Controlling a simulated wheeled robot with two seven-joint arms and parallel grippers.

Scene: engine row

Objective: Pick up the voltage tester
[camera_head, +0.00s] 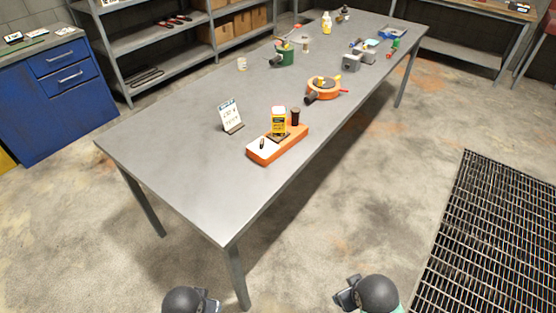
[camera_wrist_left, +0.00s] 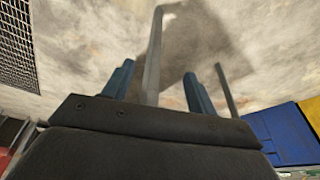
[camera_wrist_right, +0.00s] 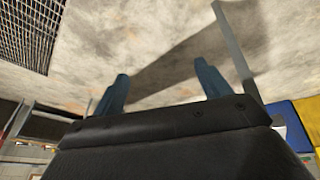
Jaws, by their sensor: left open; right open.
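A small yellow device with a dark label (camera_head: 279,123), which looks like the voltage tester, stands upright on an orange tray (camera_head: 291,143) on the grey table. A white and pinkish top shows above it. A dark cylinder (camera_head: 295,117) stands beside it, and a small dark item (camera_head: 262,144) is on the tray's white near part. My left gripper (camera_wrist_left: 158,85) is open and empty, low in front of the table; in the head view it is at the bottom edge (camera_head: 210,303). My right gripper (camera_wrist_right: 160,88) is open and empty, right of the table's near corner.
The long grey table (camera_head: 180,150) has a clear near end. A sign on a stand (camera_head: 230,115) is left of the tray. An orange round housing (camera_head: 323,90) and a green container (camera_head: 283,56) stand farther back. A blue cabinet (camera_head: 60,100) and shelves are at left; a floor grate (camera_head: 490,230) lies right.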

